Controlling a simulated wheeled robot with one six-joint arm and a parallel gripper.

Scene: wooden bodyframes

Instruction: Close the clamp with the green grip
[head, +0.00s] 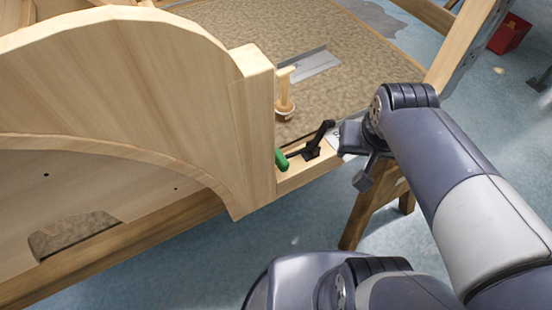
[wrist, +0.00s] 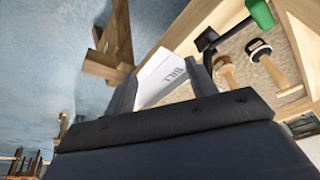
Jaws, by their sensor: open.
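The clamp (head: 311,147) is black and mounted on the wooden ledge, with a dark arm rising to the right. Its green grip (head: 281,159) sticks out to the left, low beside the curved wooden panel. My gripper (head: 352,156) is right of the clamp, apart from the green grip, and looks open and empty. In the wrist view the green grip (wrist: 261,13) is at the top right, outside my gripper's fingers (wrist: 163,78). Part of the clamp's black body (wrist: 207,40) shows between the right finger and the grip.
A white card (wrist: 163,78) with lettering lies behind the fingers. A curved wooden panel (head: 130,90) rises left of the clamp. A wooden-handled brush (head: 285,98) and a flat metal tool (head: 310,66) sit on the brown worktop (head: 365,75). Blue floor (head: 190,265) lies below.

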